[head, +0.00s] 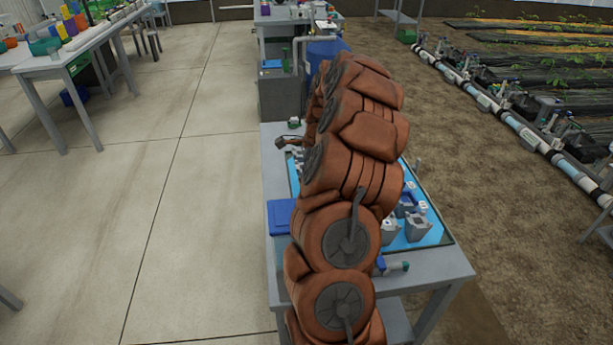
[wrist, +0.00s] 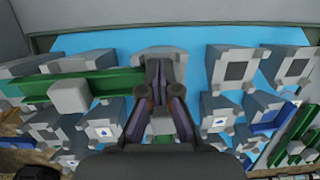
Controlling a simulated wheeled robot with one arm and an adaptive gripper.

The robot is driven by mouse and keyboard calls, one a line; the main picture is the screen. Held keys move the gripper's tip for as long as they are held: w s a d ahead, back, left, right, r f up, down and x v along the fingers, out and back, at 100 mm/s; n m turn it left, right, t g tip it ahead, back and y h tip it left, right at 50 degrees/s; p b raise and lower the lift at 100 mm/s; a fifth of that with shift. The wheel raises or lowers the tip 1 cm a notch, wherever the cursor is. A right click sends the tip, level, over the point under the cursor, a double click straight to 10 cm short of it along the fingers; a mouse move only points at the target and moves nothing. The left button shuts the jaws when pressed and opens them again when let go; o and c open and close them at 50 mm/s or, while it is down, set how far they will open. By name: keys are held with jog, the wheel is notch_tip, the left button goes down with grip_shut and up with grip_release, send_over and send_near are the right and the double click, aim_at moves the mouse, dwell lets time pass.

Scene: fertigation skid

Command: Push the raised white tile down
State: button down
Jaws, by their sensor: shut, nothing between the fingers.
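In the wrist view my gripper (wrist: 158,66) is shut and empty, its fingertips together in front of a grey block (wrist: 160,54) at the far middle of the blue board (wrist: 130,42). The fingers hide part of that block. A pale square piece (wrist: 68,97) stands up on a green bar (wrist: 108,86) left of the fingers, apart from them. A white tile with a blue drop mark (wrist: 107,131) sits among grey blocks at lower left. I cannot tell for certain which piece is the raised white tile. In the head view my arm hides the gripper.
Grey blocks with corner posts crowd the board, two with dark squares (wrist: 237,70) on the right. Another green bar (wrist: 290,135) lies lower right. The floor at left is clear.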

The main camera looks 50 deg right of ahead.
notch_tip(320, 180, up, 8)
jog(key=p, duration=0.1)
dwell(1.2)
jog(key=shift+a, duration=0.1)
dwell(0.3)
